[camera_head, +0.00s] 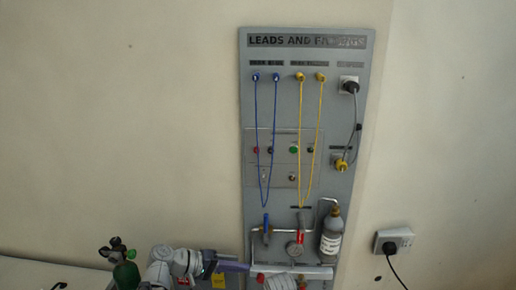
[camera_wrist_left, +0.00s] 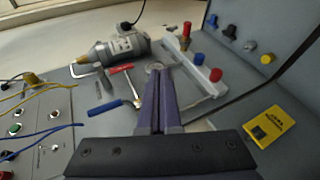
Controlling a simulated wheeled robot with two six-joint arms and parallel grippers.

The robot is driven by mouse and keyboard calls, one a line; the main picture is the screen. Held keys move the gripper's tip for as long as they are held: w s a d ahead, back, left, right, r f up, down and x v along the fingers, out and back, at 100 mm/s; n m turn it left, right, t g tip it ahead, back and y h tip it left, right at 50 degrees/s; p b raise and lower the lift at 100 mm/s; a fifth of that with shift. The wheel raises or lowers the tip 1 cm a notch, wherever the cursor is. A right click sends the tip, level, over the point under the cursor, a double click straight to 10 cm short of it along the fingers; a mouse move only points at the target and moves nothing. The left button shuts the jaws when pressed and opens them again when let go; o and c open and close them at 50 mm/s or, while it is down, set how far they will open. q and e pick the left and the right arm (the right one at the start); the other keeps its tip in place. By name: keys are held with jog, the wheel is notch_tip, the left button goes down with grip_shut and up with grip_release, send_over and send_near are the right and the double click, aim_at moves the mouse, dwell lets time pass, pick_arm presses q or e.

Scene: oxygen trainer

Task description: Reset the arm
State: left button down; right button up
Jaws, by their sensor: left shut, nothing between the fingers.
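My left gripper (camera_head: 246,267) comes in from the lower left in the head view, in front of the lower left part of the grey trainer board (camera_head: 348,208). In the left wrist view its purple fingers (camera_wrist_left: 158,85) lie together, shut with nothing between them. Past the fingertips in that view is a pale manifold bar (camera_wrist_left: 200,82) with red and blue knobs. A blue-handled lever (camera_wrist_left: 104,108), a red-handled lever (camera_wrist_left: 121,69) and a grey bottle (camera_wrist_left: 122,48) lie to its left. My right gripper is in neither view.
Blue leads (camera_head: 256,130) and yellow leads (camera_head: 301,130) hang down the board. A gauge (camera_head: 294,249) and pipework sit low on it. A green cylinder (camera_head: 127,274) stands at lower left. A wall socket (camera_head: 394,240) with a black cable is at right.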

pick_arm(q)
jog(key=s+d+f+m+g+y, duration=0.3)
jog(key=s+d+f+y, duration=0.15)
jog(key=s+f, duration=0.25)
jog(key=s+a+f+m+g+y, duration=0.1)
jog(key=s+a+f+m+y, duration=0.2)
jog(key=s+f+y, duration=0.3)
jog(key=s+y, duration=0.1)
jog(key=y, duration=0.2)
jog(key=shift+a+m, duration=0.25)
jog(key=shift+m, duration=0.15)
